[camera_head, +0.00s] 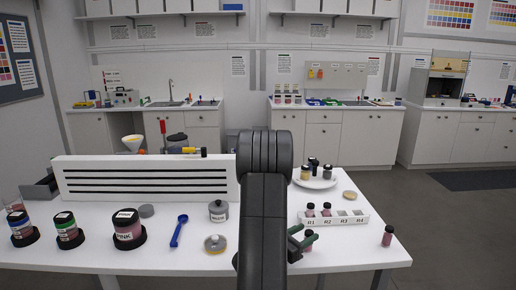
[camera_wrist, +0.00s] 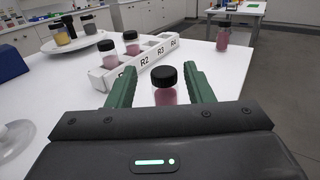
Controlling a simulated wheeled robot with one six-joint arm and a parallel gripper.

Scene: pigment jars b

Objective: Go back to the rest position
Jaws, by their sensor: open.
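My gripper (camera_head: 300,242) is over the front of the white table, partly hidden behind my own dark arm in the head view. In the wrist view its two green fingers (camera_wrist: 160,82) stand apart. A small pink jar with a black lid (camera_wrist: 165,92) stands upright between them, with a visible gap to the right finger; contact on the left is unclear. In the head view this jar (camera_head: 308,248) is mostly covered by the fingers. Behind it is a white slotted rack (camera_head: 347,218) with two similar jars in its left slots; it also shows in the wrist view (camera_wrist: 113,73).
Another pink jar (camera_head: 388,236) stands near the table's right edge. A white plate (camera_head: 325,184) with several jars is behind the rack. Large labelled jars, including PINK (camera_head: 128,230), a blue scoop (camera_head: 179,231) and a long white slotted block (camera_head: 145,178) are on the left.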

